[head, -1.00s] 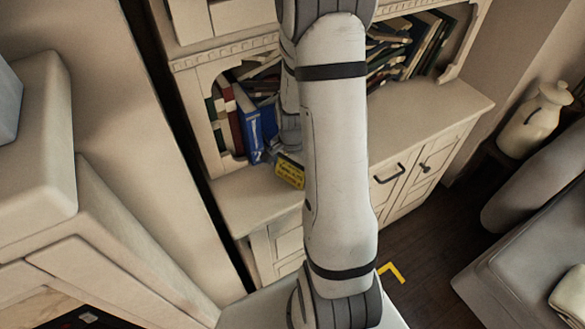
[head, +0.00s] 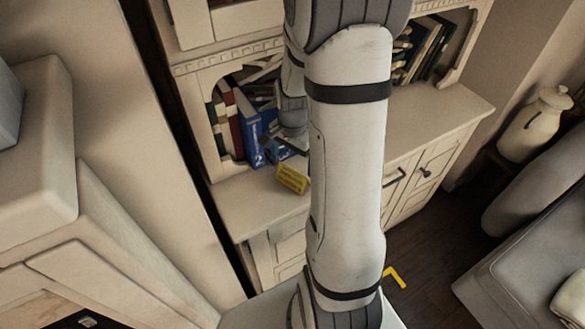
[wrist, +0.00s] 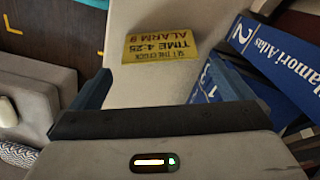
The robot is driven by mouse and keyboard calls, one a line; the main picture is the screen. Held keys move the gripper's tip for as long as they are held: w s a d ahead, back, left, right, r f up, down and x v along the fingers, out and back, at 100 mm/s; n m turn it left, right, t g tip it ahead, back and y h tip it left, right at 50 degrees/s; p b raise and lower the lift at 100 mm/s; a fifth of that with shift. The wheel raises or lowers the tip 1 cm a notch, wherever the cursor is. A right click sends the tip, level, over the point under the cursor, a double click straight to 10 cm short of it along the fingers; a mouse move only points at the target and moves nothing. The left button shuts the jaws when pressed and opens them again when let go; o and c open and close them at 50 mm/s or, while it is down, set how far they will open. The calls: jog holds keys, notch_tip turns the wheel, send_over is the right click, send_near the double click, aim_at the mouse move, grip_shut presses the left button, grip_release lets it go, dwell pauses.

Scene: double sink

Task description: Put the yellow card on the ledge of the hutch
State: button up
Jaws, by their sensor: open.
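The yellow card (head: 292,179) rests on the cream ledge (head: 245,203) of the hutch, in front of the books. In the wrist view the card (wrist: 160,45) shows its dark print upside down on the pale ledge (wrist: 140,82). My gripper (wrist: 157,72) is open, with the card beyond its fingertips and nothing between them. In the head view my gripper (head: 292,146) is partly hidden by my arm, close behind the card.
Blue books (head: 249,128) stand and lean in the hutch's left bay beside my gripper; blue volumes (wrist: 270,55) are close to the right finger. The counter (head: 430,115) to the right is clear. A cream jug (head: 535,122) stands farther right.

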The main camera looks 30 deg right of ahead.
aim_at(292, 170)
jog(key=s+a+r+n+t, duration=0.1)
jog(key=s+a+r+n, duration=0.15)
jog(key=r, duration=0.35)
jog(key=s+a+r+n, duration=0.1)
jog(key=a+r+n, duration=0.15)
jog(key=r, duration=0.25)
jog(key=s+a+r+n+t, duration=0.1)
jog(key=s+a+r+n, duration=0.4)
jog(key=s+n, duration=0.3)
jog(key=shift+s+a+r+t, duration=0.4)
jog(key=shift+s+a, duration=0.35)
jog(key=shift+s, duration=0.05)
